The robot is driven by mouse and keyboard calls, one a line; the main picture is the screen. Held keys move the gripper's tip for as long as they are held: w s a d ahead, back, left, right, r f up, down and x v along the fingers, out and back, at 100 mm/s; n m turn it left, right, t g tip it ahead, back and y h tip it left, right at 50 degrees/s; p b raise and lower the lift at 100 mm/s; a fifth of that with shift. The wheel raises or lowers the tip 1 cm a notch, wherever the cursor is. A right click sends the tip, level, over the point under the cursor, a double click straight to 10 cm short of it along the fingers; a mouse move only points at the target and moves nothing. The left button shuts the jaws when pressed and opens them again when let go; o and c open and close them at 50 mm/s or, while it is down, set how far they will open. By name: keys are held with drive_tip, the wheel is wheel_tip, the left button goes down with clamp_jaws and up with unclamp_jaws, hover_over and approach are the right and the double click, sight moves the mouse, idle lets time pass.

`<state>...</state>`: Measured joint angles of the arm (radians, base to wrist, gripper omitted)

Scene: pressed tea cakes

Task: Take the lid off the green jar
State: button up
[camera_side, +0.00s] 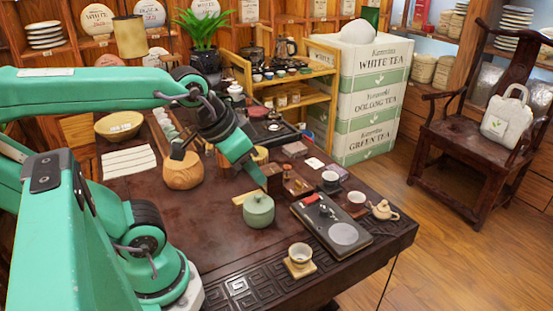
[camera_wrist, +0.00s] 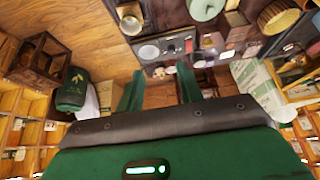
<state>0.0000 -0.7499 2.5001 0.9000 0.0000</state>
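The pale green jar (camera_side: 258,216) stands upright on the dark wooden table in the side view. Its lid (camera_side: 257,200), with a small knob, sits on top. In the wrist view part of a pale green round thing, likely the jar (camera_wrist: 206,9), shows at the top edge. My gripper (camera_side: 258,177) is above and behind the jar in the side view, apart from it, with its green fingers pointing down. In the wrist view my gripper (camera_wrist: 160,72) has its two fingers spread apart with nothing between them.
A dark tray (camera_side: 306,214) with a grey round stone lies right of the jar. A cup (camera_side: 300,253) on a wooden coaster stands in front. A small teapot (camera_side: 382,210) is at the right. A round wooden pot (camera_side: 183,172) stands behind left.

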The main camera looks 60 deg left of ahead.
drive_tip(key=shift+o, duration=1)
drive_tip(key=m+g, duration=0.3)
drive_tip(key=g, duration=0.3)
hover_over(259, 195)
drive_tip(key=shift+f, duration=4.9)
drive_tip(key=shift+f, duration=1.3)
